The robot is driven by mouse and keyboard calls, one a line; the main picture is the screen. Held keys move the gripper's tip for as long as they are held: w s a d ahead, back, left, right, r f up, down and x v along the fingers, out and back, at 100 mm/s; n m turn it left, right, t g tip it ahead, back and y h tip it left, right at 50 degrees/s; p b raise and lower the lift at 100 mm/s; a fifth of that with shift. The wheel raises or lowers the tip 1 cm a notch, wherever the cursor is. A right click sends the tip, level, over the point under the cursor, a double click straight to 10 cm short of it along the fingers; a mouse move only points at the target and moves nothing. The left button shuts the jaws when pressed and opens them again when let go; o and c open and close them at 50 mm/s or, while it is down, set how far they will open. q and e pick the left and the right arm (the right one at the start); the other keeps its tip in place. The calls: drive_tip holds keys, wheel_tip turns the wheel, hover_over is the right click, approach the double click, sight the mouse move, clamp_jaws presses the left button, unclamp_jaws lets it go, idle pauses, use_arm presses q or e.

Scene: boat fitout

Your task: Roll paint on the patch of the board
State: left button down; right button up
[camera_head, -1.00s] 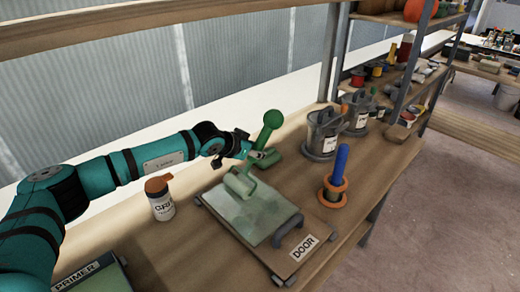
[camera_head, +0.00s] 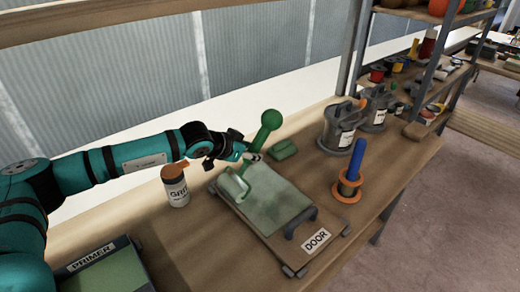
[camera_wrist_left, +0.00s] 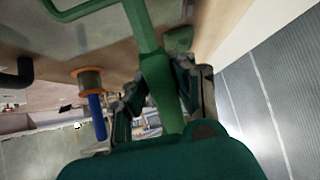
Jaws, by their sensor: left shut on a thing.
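The board (camera_head: 265,232), labelled DOOR, lies flat on the bench with a grey-green patch (camera_head: 284,204) on top and a dark handle at its near right end. My left gripper (camera_head: 250,156) is shut on the green paint roller (camera_head: 270,121), which has a round knob at the top of its handle. The roller's pale green cylinder (camera_head: 233,187) is at the patch's far left end; I cannot tell whether it touches. In the left wrist view the green roller handle (camera_wrist_left: 159,85) runs between the fingers. My right gripper is not in view.
A green block (camera_head: 283,150) lies behind the board. A white GRIP jar (camera_head: 177,188) stands left of it, and a PRIMER tray (camera_head: 95,268) is at near left.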

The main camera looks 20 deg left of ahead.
use_arm(q)
drive_tip(key=shift+s+a, duration=0.1)
drive_tip(key=shift+s, duration=0.15)
drive_tip(key=shift+r, duration=0.1)
wheel_tip(320, 180, up, 8)
drive_tip(key=p, duration=0.4)
drive_tip(key=shift+w+f, duration=0.1)
drive_tip(key=shift+f, duration=0.15)
drive_tip(key=shift+r+p, duration=0.25)
drive_tip(key=shift+p, duration=0.05)
